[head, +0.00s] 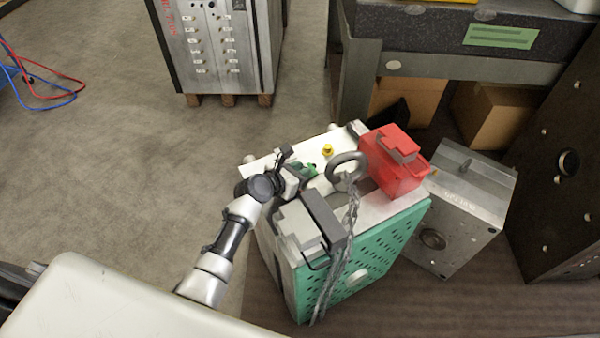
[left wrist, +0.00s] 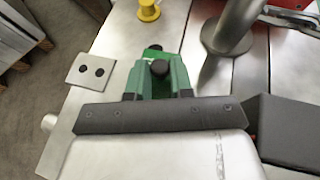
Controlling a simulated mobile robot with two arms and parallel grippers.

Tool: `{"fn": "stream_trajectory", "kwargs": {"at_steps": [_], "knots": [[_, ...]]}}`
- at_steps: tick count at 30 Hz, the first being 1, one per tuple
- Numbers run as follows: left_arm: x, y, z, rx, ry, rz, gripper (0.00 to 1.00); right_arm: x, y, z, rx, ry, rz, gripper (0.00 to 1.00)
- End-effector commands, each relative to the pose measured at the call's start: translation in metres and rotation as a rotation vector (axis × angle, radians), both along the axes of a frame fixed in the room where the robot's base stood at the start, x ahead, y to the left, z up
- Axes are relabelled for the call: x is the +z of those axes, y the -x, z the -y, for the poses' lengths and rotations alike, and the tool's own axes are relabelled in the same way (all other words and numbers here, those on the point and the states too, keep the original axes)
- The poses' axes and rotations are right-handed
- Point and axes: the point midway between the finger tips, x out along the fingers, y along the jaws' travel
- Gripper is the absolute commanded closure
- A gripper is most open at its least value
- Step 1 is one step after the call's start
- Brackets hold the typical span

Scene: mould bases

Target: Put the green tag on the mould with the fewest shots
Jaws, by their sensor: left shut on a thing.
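The green tag (head: 309,169) is held in my left gripper (head: 302,173), low over the pale metal top of the nearest mould (head: 263,165). In the left wrist view, bright green of the tag (left wrist: 154,52) shows at the tip of the closed fingers (left wrist: 158,78), with a dark round knob between them. I cannot tell whether the tag touches the mould top. This mould has a teal perforated side, a grey lifting eye (head: 347,166) with a chain, and a yellow plug (head: 328,150). My right gripper is not in view.
Other moulds stand at the right (head: 461,201) and the back (head: 222,43). A bench (head: 440,63) stands behind.

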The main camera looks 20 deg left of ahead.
Motion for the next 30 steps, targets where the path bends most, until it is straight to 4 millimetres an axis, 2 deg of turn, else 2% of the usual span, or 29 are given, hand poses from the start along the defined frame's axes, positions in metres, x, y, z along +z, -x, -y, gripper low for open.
{"fn": "stream_trajectory", "kwargs": {"at_steps": [11, 12, 16, 27, 30], "knots": [[-0.003, 0.0, 0.0, 0.0, 0.0, 0.001, 1.0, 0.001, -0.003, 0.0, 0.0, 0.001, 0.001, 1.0], [-0.002, 0.0, 0.0, 0.001, -0.001, 0.001, 0.72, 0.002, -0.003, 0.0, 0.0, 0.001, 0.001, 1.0], [-0.002, 0.0, 0.0, 0.0, 0.0, 0.001, 0.53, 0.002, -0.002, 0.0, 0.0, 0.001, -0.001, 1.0], [0.002, 0.001, -0.001, 0.0, 0.0, 0.001, 0.53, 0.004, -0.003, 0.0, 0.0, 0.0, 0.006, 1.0], [0.007, 0.011, -0.006, 0.001, 0.0, 0.0, 0.53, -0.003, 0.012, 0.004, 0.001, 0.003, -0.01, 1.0]]}}
